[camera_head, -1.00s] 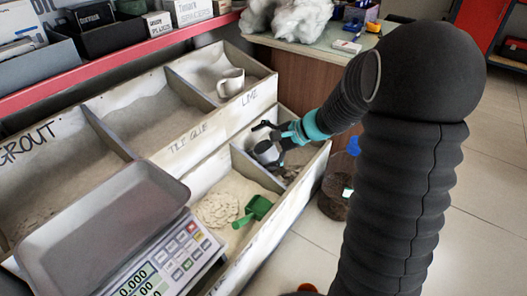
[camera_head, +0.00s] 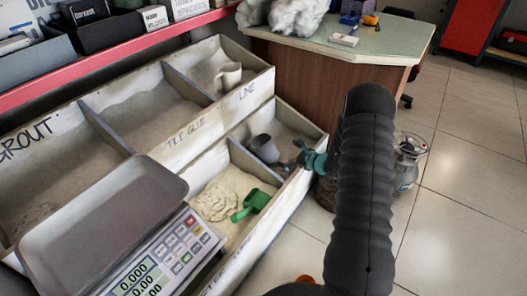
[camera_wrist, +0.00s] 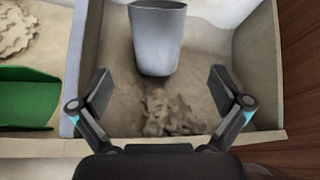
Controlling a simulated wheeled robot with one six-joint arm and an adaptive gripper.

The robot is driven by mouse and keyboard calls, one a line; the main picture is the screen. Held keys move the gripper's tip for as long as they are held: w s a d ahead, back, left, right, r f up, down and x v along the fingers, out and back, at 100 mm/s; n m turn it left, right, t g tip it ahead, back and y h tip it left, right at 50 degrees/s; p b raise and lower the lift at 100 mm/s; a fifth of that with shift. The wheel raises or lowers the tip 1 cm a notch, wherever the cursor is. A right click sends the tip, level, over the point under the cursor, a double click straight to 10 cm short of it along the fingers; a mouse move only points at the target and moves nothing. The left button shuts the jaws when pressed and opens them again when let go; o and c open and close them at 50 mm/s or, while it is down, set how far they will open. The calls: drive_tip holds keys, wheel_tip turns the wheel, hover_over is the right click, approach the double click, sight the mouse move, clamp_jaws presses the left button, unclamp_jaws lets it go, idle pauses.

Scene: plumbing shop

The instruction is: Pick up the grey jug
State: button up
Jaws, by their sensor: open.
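The grey jug (camera_head: 264,148) stands in the lower bin compartment at the right end, below the LIME label. It also shows in the wrist view (camera_wrist: 158,40), at the top middle, leaning slightly, its top cut by the frame edge. My gripper (camera_wrist: 157,90) is open and empty. Its two fingers are spread on either side of the jug's line, with the jug ahead of them and not between them. In the head view my gripper (camera_head: 296,160) is just right of the jug, near the bin's front wall, partly hidden by my arm.
A green scoop (camera_head: 252,204) lies on pale powder in the neighbouring compartment, left of a divider (camera_head: 252,165). A light mug (camera_head: 228,78) stands in the upper bin. A scale (camera_head: 160,250) is at front left. A desk (camera_head: 340,45) stands behind.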

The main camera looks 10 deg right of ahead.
drive_tip(key=p, duration=0.1)
approach(258, 145)
drive_tip(key=x, duration=0.5)
drive_tip(key=shift+w+f, duration=0.15)
drive_tip(key=shift+f, duration=0.05)
drive_tip(key=c, duration=1)
